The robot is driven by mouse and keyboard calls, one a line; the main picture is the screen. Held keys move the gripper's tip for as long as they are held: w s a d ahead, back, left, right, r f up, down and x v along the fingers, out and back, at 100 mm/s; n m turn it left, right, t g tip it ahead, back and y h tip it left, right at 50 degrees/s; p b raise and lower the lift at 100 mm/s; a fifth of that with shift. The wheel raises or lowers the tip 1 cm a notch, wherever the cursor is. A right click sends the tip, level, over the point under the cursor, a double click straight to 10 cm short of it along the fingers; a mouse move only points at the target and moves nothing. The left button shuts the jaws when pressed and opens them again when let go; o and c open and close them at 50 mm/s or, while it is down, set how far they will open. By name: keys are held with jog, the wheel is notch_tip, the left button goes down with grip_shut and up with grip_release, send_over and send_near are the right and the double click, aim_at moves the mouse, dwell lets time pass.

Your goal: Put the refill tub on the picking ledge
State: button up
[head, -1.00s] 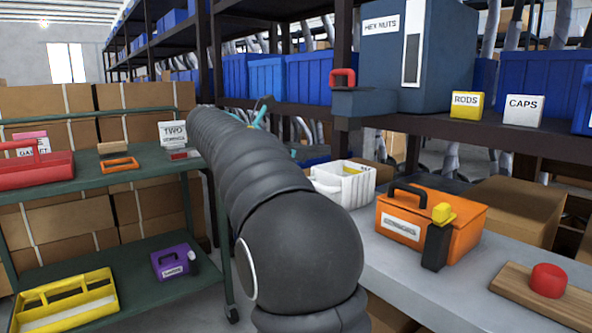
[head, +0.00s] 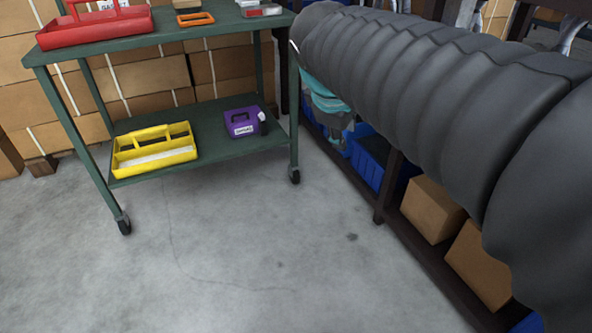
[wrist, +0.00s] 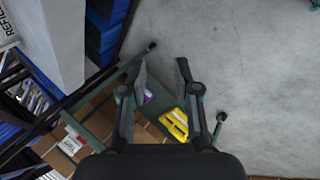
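In the wrist view, a white label reading "REFILL" (wrist: 11,24) shows at the upper left edge, cut off by the frame; most of what it sits on is out of view. A pale grey surface (wrist: 62,45) lies beside it; I cannot tell surely whether it is the picking ledge. My gripper (wrist: 161,70) points down with its two fingers apart and nothing between them.
A green wheeled cart (head: 200,157) stands at the left. It carries a red tray (head: 95,27), an orange frame (head: 196,19), a yellow tote (head: 155,150) and a purple box (head: 243,121). Dark shelving with blue bins (head: 370,160) and cardboard boxes (head: 432,210) lines the right. The concrete floor (head: 220,250) is clear.

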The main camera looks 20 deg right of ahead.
jog(key=s+a+f+m+t+y, duration=0.1)
jog(key=s+a+f+m+y, duration=0.3)
jog(key=s+a+f+m, duration=0.4)
notch_tip(320, 180, down, 3)
jog(key=s+a, duration=0.1)
jog(key=s, duration=0.2)
jog(key=shift+a+r+y, duration=0.15)
jog(key=shift+a+y, duration=0.05)
jog(key=shift+y, duration=0.1)
